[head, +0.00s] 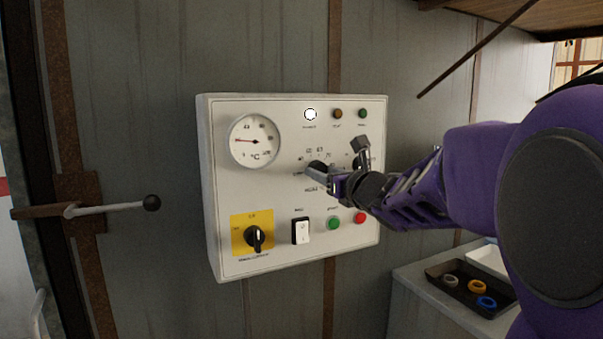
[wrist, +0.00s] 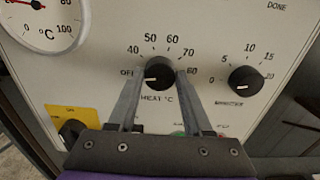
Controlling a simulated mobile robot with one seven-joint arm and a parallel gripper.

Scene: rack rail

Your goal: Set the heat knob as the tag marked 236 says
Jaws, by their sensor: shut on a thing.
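The heat knob (wrist: 158,76) is black and round, on a white control panel (head: 285,205). Its scale reads OFF, 40, 50, 60, 70, 80. The white mark on the knob points left, near OFF. My gripper (wrist: 160,82) is shut on the heat knob, with one finger on each side. In the head view, the knob (head: 318,166) is partly hidden behind my gripper (head: 328,177). No tag marked 236 can be made out in either view.
A °C gauge (head: 255,141), a lit white lamp (head: 310,114), a yellow-backed rotary switch (head: 254,237), a rocker (head: 300,231), and green (head: 334,223) and red (head: 360,218) buttons share the panel.

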